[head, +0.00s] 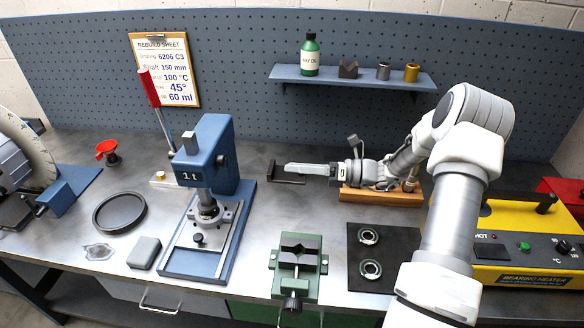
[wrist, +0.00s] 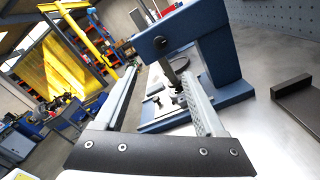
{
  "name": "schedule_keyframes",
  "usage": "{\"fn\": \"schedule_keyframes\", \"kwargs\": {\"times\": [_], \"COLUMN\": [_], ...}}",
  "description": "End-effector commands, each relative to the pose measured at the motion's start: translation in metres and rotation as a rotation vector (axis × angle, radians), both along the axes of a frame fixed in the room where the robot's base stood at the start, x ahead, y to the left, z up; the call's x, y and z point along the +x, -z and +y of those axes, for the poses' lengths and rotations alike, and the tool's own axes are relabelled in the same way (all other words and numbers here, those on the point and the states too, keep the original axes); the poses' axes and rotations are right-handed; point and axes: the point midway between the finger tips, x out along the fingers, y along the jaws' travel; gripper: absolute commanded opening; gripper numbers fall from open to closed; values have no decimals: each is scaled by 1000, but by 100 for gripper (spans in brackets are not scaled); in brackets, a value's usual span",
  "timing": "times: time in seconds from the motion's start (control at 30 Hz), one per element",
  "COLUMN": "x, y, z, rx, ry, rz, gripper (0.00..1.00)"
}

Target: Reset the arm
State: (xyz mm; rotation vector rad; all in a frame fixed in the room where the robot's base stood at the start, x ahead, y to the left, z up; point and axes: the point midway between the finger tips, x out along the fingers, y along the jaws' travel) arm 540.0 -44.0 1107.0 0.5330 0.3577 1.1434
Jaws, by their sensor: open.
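My gripper (head: 305,169) is at the end of my arm, which reaches in from the right in the head view. It points left over the bench, between the blue press and the wooden block. In the wrist view its two fingers (wrist: 165,95) are spread wide apart with nothing between them. The blue arbor press (head: 213,160), marked 1 t, stands to the left of the gripper, apart from it; in the wrist view the press (wrist: 195,45) shows beyond the fingers. A dark angled bracket (head: 287,178) lies on the bench by the fingertips.
A green vise (head: 299,262) stands at the front middle. A black mat (head: 385,278) with two bearings lies to its right. A yellow bearing heater (head: 520,240) is at the right. A blue shelf (head: 350,78) with a green bottle (head: 310,55) hangs behind. A black ring tray (head: 119,212) lies left.

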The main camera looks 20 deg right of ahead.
Motion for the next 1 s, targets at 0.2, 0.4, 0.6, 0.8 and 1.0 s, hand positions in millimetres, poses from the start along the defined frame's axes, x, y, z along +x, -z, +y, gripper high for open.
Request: {"fn": "schedule_keyframes", "kwargs": {"times": [0.2,0.4,0.6,0.8,1.0], "x": [0,-4,-28,-61,-93], "y": [0,-4,-18,-33,-50], "z": [0,7,28,41,42], "rx": [0,-52,-292,-573,-840], "ry": [0,-29,-163,-333,-507], "rz": [0,-23,-133,-290,-467], "gripper": [72,72,72,72,72]}}
